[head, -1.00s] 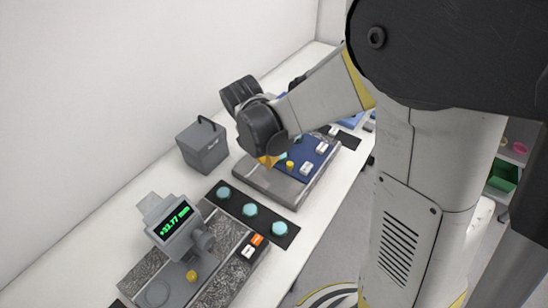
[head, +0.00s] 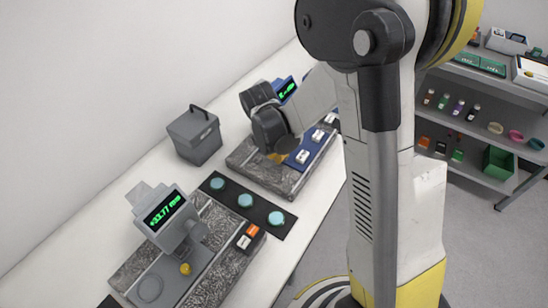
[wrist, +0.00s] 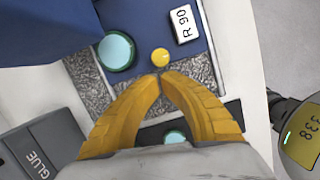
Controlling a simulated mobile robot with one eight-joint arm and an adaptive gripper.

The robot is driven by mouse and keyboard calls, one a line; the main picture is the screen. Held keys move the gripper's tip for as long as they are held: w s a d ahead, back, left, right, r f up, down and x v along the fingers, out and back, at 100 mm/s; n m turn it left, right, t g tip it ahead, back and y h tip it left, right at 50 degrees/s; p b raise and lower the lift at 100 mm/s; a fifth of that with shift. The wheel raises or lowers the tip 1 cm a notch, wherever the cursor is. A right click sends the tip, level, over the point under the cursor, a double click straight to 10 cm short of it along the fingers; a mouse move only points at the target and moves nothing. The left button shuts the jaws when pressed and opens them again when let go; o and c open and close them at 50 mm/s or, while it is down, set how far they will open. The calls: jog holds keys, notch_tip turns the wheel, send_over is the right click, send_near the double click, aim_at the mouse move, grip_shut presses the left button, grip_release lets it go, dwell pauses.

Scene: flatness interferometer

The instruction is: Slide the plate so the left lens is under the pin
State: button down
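A blue plate (head: 316,148) lies on a speckled granite base (head: 240,158) in the head view. In the wrist view the plate (wrist: 200,48) carries a teal lens (wrist: 116,50), a yellow knob (wrist: 160,57) and a white tag reading R 90 (wrist: 183,24). The pin and any other lens on the plate are not visible; my arm covers part of the plate.
A grey GLUE box (head: 194,136) stands left of the base. A black strip (head: 262,207) with teal lenses lies in front. A gauge (head: 164,215) reading +33.77 mm stands nearer, beside a granite block. Shelves (head: 490,132) stand at right.

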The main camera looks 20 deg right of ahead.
jog(key=w+d, duration=0.2)
jog(key=d, duration=0.1)
jog(key=shift+w+d, duration=0.2)
jog(key=shift+w, duration=0.05)
jog(key=shift+a, duration=0.1)
